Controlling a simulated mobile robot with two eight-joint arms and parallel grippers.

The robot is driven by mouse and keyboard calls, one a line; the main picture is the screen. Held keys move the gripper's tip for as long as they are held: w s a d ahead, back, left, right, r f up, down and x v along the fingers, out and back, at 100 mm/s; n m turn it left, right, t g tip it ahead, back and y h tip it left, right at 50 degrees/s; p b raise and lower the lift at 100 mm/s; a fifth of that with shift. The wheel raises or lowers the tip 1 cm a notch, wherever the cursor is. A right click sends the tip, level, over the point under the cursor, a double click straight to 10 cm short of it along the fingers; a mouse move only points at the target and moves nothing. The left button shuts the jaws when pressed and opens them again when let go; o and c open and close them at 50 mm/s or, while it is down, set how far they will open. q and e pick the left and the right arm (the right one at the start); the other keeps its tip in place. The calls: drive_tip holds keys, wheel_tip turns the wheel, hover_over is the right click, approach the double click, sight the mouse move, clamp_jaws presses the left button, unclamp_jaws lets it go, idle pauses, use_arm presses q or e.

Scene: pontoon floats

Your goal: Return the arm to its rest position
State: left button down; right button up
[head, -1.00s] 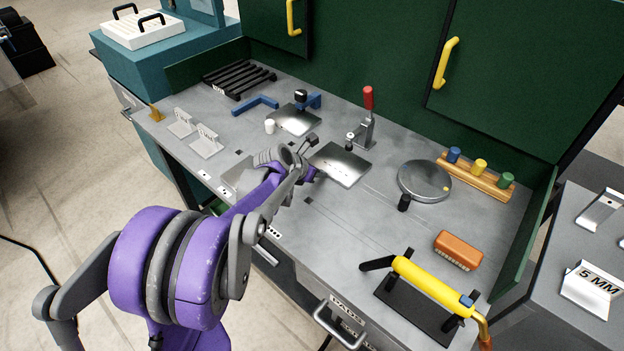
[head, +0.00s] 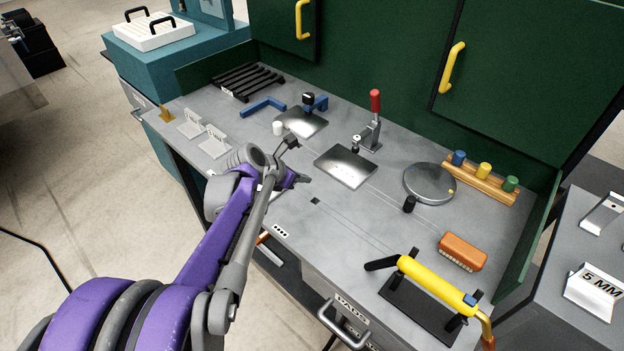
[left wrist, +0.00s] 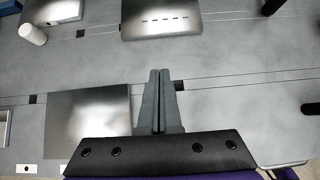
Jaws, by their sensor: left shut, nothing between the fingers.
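My left gripper (head: 300,160) is above the front-left part of the grey workbench (head: 340,232), at the end of my purple and grey arm. In the left wrist view its two fingers (left wrist: 159,78) are together, with nothing between them. Below and beside the fingers in that view lies a square metal plate (left wrist: 87,125). A second metal plate (head: 345,166) lies further in on the bench, and it shows at the top of the left wrist view (left wrist: 160,14). The gripper appears apart from both. My right gripper is not in view.
A red-handled toggle clamp (head: 374,118) stands behind the plate. A white cylinder (head: 278,128), a round metal dish (head: 429,183), an orange brush (head: 463,251) and a yellow torch-like tool (head: 437,286) stand on the bench. The bench's middle front is clear.

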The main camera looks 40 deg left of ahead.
use_arm(q)
drive_tip(key=shift+v, duration=1.15)
drive_tip(key=shift+d, duration=0.1)
